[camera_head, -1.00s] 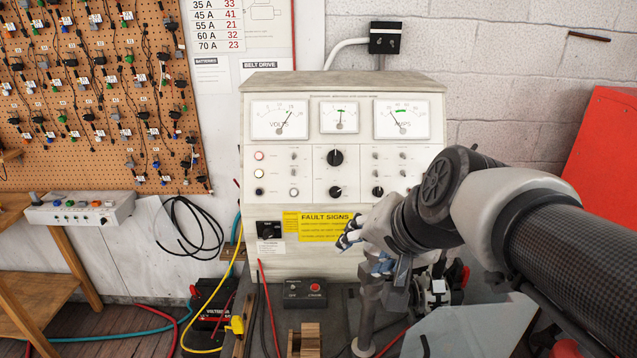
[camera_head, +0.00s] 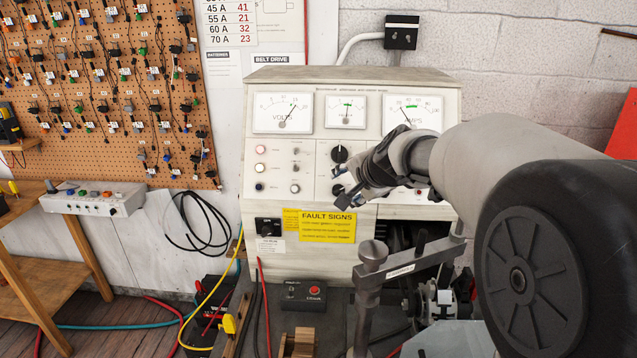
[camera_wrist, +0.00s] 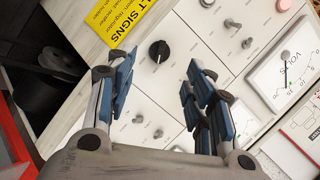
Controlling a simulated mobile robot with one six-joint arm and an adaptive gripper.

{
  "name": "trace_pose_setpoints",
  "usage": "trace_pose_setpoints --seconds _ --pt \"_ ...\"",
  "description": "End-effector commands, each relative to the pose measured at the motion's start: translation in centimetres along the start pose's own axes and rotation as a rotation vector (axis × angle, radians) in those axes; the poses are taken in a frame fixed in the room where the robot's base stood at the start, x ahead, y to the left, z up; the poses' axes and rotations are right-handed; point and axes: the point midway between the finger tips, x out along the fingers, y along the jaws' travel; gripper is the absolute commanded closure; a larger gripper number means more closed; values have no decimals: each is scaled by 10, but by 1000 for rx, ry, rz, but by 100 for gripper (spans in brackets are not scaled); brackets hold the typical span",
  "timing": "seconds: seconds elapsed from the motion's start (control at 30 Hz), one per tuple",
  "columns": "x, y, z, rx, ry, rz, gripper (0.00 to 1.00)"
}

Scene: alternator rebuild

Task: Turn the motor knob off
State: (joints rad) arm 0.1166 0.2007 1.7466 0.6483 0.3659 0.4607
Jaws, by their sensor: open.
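The test bench panel (camera_head: 310,168) carries two black knobs, one above the other, in its middle column. The upper knob (camera_head: 339,154) is clear of my gripper in the head view. The lower knob (camera_head: 338,190) is partly covered by my gripper (camera_head: 346,196). In the wrist view, a black knob with a white pointer mark (camera_wrist: 159,51) lies ahead between my open blue-padded fingers (camera_wrist: 158,85), apart from both and nearer the left one. The fingers hold nothing. The knob labels are too small to read, so I cannot tell which is the motor knob.
Small toggle switches (camera_wrist: 233,24) stand near the knob. A yellow fault signs label (camera_head: 328,226) lies below it, and the volts meter (camera_head: 283,112) above left. A metal post (camera_head: 372,285) stands in front of the bench. A control box with a red button (camera_head: 305,294) sits below.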

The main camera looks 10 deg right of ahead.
Motion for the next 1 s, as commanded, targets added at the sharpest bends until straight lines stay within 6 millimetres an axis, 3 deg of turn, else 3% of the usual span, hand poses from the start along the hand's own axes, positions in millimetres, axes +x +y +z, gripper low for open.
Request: trace_pose_setpoints --seconds 0.03,0.2,0.4,0.77,1.0 --pt "14 2 2 0 -3 2 52" --pt "44 2 1 0 -1 1 52" --pt "65 1 1 0 -1 1 52" --pt "70 0 0 -1 0 1 52" --pt "70 0 0 -1 0 1 67"
